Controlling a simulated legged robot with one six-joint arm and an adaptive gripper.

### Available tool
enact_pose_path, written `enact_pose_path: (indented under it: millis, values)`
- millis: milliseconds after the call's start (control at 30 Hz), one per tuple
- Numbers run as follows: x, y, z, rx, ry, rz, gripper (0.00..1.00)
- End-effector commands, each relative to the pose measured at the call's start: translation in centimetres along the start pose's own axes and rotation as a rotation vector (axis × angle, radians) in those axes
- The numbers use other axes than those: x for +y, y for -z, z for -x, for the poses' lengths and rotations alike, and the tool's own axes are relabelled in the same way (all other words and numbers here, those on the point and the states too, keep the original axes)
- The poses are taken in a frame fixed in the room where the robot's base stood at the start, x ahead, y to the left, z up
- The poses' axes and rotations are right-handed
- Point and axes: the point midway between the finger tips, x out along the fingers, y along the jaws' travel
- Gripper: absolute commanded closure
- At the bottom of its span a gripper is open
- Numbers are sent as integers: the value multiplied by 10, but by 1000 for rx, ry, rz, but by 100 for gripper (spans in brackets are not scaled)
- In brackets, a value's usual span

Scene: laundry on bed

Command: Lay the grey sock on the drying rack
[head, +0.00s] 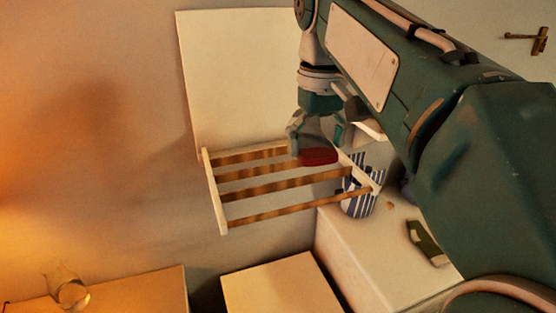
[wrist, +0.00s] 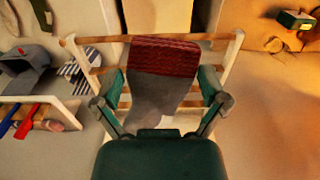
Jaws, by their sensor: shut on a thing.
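The grey sock with a dark red knitted cuff (wrist: 150,95) is between the fingers of my gripper (head: 316,142), which is shut on its grey part. In the head view the red cuff (head: 320,157) hangs below the fingers, and much of the grey part is hidden by them. The drying rack (head: 213,190) has a pale frame with several wooden slats and juts from the wall. My gripper is over the rack's right, rear part. In the wrist view the cuff overlaps the rack's slats (wrist: 100,40). I cannot tell whether the sock touches them.
A blue-and-white striped container (head: 362,198) stands close by the rack's right end, on a white cabinet (head: 350,250). A dark green item (head: 427,243) lies on the cabinet. A pale panel (head: 235,80) is behind the rack. A clear glass (head: 68,288) stands at lower left.

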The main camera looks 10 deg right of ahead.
Motion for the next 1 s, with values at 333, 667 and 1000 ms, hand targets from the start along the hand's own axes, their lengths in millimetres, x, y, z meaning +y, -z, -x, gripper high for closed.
enact_pose_path:
  millis: [333, 667, 1000]
  values:
    - [-46, 1, -7, 4, 49, 182, 64]
    - [-43, 71, -38, 5, 48, 180, 64]
    - [-42, 114, -86, 8, 48, 180, 64]
